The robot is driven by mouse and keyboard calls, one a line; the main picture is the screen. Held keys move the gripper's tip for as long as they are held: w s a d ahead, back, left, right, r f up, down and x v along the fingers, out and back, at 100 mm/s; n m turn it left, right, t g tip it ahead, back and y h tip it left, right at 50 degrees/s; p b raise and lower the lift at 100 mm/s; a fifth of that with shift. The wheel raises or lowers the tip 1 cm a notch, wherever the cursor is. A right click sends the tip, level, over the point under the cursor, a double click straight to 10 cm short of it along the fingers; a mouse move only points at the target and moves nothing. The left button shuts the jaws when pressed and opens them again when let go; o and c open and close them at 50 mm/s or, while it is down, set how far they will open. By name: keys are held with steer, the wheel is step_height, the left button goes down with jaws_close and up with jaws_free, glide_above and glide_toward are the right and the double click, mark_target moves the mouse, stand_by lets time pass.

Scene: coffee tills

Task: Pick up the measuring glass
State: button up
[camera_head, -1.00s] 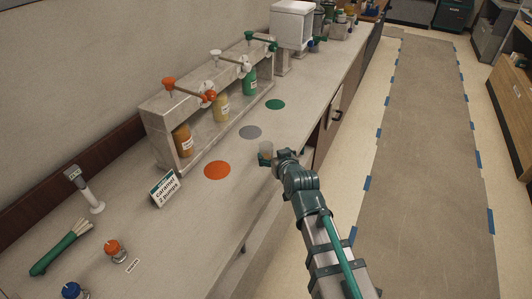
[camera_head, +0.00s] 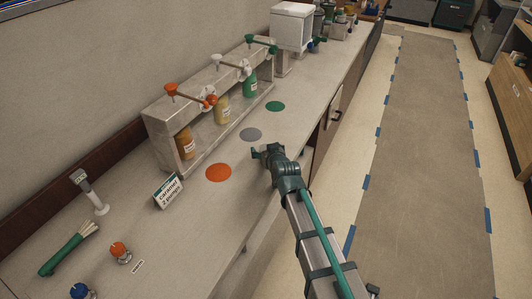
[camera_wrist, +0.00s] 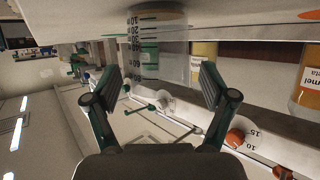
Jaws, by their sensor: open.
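The measuring glass (camera_wrist: 150,48) is clear, with dark scale numbers, and shows upside down in the wrist view. It stands on the counter and appears in the gap between my two fingers, apart from both. My gripper (camera_wrist: 160,70) is open and empty. In the head view my gripper (camera_head: 267,151) is low over the counter's front part, right of the orange disc, and hides the glass. A sign (camera_head: 168,190) on the counter reads caramel, 2 pumps.
A pump stand (camera_head: 187,140) with several bottles runs along the wall. Orange (camera_head: 218,172), grey (camera_head: 250,134) and green (camera_head: 275,106) discs lie in front of it. The counter around my gripper is mostly clear.

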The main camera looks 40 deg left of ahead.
steer(key=c, duration=1.2)
